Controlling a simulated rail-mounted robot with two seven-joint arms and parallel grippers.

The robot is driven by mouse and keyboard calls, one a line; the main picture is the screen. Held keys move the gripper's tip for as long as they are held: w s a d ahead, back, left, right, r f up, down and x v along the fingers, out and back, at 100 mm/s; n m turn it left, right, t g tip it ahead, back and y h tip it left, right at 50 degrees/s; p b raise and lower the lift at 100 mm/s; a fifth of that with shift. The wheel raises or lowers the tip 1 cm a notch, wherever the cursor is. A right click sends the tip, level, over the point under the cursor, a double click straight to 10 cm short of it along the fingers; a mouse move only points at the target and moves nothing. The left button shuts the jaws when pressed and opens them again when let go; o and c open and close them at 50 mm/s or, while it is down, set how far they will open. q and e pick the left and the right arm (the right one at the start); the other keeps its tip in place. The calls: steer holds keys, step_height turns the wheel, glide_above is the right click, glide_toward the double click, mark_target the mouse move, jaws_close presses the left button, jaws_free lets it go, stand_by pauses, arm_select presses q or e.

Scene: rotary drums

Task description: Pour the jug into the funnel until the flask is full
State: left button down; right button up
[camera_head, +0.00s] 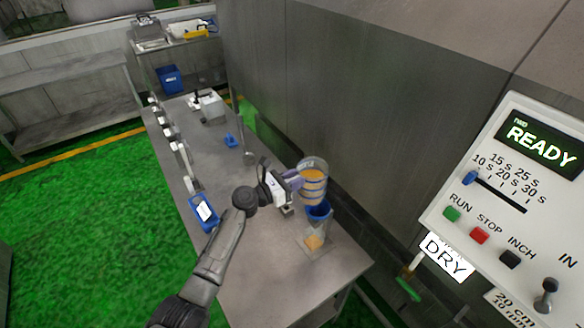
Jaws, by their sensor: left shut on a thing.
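The jug (313,176) is a clear vessel with blue bands and orange contents. My left gripper (287,184) is shut on the jug's side and holds it above the funnel. The blue funnel (319,212) sits just below the jug, over the flask (314,243). The flask is clear, with orange material showing low in it; its exact level is too small to read. The jug looks nearly upright, and I cannot make out a stream from it. My right gripper is not in view.
The grey metal table (255,265) carries a blue-framed device (204,211), a small blue item (230,141) and a white machine (211,106) farther back. A steel wall stands close behind the jug. A control panel (510,185) reading READY is at the right.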

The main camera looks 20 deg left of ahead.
arm_select(q)
steer(key=shift+w+a+f, duration=0.1)
steer(key=shift+a+f, duration=0.05)
steer(key=shift+f, duration=0.4)
steer(key=m, duration=0.1)
steer(key=m+b, duration=0.1)
steer(key=m, duration=0.1)
steer(key=shift+a+r+y, duration=0.15)
steer(key=shift+r+y, duration=0.15)
steer(key=shift+r, duration=0.1)
steer(key=m+b, duration=0.1)
steer(key=m, duration=0.1)
steer(key=shift+r+m+g, duration=0.1)
steer(key=shift+m+g, duration=0.2)
steer(key=shift+m+y, duration=0.4)
steer(key=shift+d+f+m, duration=0.25)
steer(key=shift+d+m, duration=0.05)
steer(key=shift+m, duration=0.7)
steer(key=shift+f+y, duration=0.1)
steer(key=shift+y, duration=0.2)
steer(key=shift+m, duration=0.3)
steer(key=shift+d+p, duration=0.1)
steer(key=shift+p, duration=0.2)
